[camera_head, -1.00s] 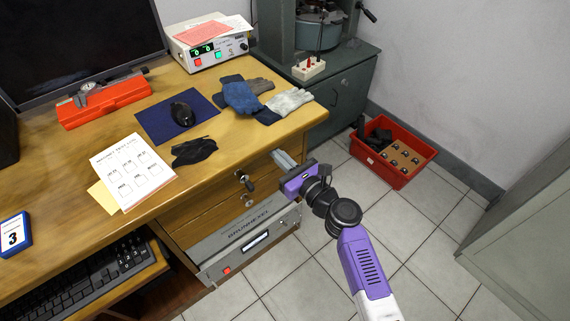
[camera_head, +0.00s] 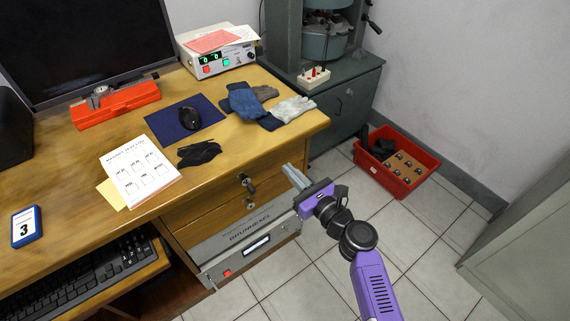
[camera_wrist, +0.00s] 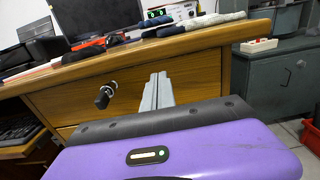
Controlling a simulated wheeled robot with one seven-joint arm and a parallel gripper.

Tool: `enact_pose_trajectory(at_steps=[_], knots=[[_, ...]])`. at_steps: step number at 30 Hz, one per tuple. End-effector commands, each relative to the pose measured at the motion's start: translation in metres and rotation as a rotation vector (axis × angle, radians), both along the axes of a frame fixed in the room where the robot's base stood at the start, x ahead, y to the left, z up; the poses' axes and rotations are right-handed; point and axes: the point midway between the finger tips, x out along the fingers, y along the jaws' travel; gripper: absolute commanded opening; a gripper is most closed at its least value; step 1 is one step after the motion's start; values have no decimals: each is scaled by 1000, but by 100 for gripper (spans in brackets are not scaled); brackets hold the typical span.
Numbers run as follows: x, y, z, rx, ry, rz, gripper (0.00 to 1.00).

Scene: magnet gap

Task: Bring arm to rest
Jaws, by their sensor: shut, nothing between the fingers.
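My gripper (camera_head: 294,176) is at the end of my purple and black arm, low in front of the wooden desk's right end. Its grey fingers are closed together and hold nothing. In the wrist view the shut fingers (camera_wrist: 157,92) point at the desk's drawer front (camera_wrist: 200,78), with a black key knob (camera_wrist: 105,95) to their left. I cannot tell the exact distance between fingertips and drawer.
The desk (camera_head: 75,190) bears a monitor, red caliper case (camera_head: 115,104), gloves (camera_head: 255,103), papers and a power supply (camera_head: 218,58). A grey rack unit (camera_head: 250,243) sits below. A red crate (camera_head: 397,162) stands on the floor; tiles (camera_head: 420,225) around are clear.

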Motion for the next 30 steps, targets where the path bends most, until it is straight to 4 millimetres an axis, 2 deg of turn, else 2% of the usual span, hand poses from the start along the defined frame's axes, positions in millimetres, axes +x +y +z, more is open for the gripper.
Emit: enact_pose_trajectory(at_steps=[9,15,26,30], knots=[[-47,-31,0,0,2,-1,0],[-64,-43,0,0,1,0,0],[-67,-45,0,-16,-10,0,0],[-61,-54,-4,-155,-76,-39,0]])
